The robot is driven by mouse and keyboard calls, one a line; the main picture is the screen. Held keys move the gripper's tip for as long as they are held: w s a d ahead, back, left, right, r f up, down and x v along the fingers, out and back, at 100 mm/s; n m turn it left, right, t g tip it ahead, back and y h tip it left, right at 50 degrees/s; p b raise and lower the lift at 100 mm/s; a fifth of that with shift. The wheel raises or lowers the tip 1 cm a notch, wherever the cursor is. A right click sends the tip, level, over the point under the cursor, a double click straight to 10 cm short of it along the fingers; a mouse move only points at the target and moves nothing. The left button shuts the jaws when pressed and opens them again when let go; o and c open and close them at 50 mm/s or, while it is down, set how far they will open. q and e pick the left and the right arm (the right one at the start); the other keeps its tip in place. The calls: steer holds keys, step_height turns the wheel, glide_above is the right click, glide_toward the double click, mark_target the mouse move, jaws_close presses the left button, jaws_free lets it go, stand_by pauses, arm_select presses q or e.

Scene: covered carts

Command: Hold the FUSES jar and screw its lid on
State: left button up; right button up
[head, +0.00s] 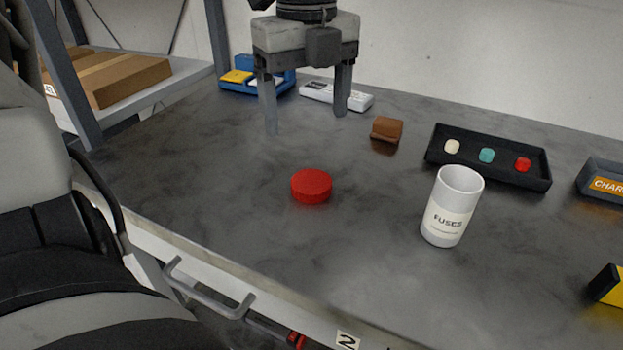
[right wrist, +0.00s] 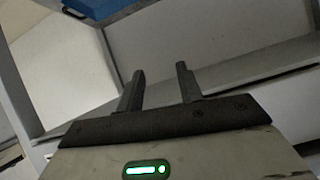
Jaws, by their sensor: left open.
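The white FUSES jar (head: 453,207) stands upright and open-topped on the dark grey cart top. A red round lid (head: 311,186) lies flat on the cart top to the left of the jar, apart from it. My left gripper (head: 306,116) is open and empty above the far part of the cart, behind the lid, with its fingers pointing down. My right gripper (right wrist: 158,82) shows in the right wrist view with its two fingers apart and nothing between them. It is not in the head view.
Behind the jar is a black tray (head: 540,184) with three coloured pieces. A brown block (head: 387,130), a white device (head: 350,98) and a blue bin (head: 275,84) stand farther back. At right are a CHARGE-type labelled box (head: 600,183) and a yellow-black object (head: 608,287). The cart top between lid and jar is clear.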

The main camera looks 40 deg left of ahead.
arm_select(q)
glide_above(311, 182)
steer(key=f, duration=0.5)
steer(key=shift+a+f, duration=0.2)
steer(key=shift+a, duration=0.1)
steer(key=shift+w+d+f, duration=0.1)
steer(key=shift+d+f, duration=0.05)
steer(key=shift+f, duration=1.15)
steer(key=shift+d+f, duration=0.15)
steer(key=shift+f, duration=1.1)
steer(key=c, duration=1)
